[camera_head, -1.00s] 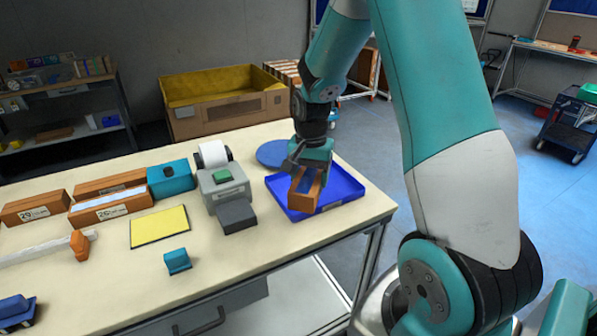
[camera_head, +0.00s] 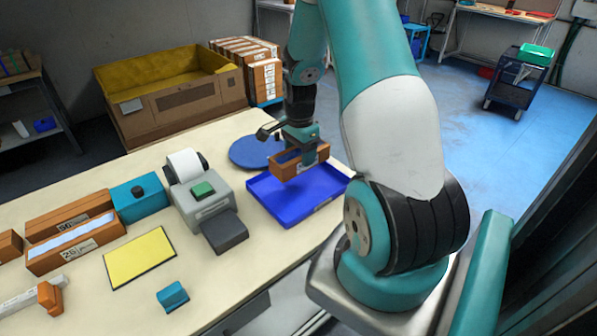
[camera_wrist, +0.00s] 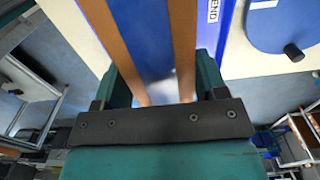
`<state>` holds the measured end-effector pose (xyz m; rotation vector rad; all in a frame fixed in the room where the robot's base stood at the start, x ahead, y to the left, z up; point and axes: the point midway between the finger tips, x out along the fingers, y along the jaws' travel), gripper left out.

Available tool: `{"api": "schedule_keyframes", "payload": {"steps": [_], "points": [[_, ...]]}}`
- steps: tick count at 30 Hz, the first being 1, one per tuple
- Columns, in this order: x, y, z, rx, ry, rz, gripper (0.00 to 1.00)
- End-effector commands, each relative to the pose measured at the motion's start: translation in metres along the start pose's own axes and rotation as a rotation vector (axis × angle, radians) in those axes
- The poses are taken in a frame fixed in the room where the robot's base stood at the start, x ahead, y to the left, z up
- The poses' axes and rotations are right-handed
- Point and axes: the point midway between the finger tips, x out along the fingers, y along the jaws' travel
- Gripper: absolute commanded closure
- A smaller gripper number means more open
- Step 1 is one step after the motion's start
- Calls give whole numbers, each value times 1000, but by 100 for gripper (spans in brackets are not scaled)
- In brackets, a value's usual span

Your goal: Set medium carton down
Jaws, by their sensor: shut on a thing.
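The medium carton is an orange-brown box (camera_head: 287,168). My gripper (camera_head: 300,148) is shut on it from above. The carton is over the back part of the blue tray (camera_head: 270,203) and looks level; I cannot tell whether it touches the tray. In the wrist view, my gripper (camera_wrist: 160,85) has one jaw on each side of the carton, whose brown edges (camera_wrist: 183,45) flank a blue strip. The carton's underside is hidden.
A round blue disc (camera_head: 252,152) lies behind the tray. A grey label printer (camera_head: 200,200) stands left of it. A yellow pad (camera_head: 138,258), a small teal block (camera_head: 172,297) and other brown cartons (camera_head: 75,245) are further left. The tray's front is empty.

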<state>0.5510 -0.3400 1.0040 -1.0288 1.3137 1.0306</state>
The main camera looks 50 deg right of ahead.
Motion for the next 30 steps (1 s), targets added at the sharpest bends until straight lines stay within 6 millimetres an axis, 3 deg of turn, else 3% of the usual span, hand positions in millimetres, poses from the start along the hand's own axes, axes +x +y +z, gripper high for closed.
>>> {"api": "schedule_keyframes", "payload": {"steps": [3,16,29,30], "points": [[24,0,1,-2,-1,3,69],[74,-1,2,-5,0,0,69],[84,-2,2,-5,1,-2,69],[83,-1,2,-5,1,-2,27]]}}
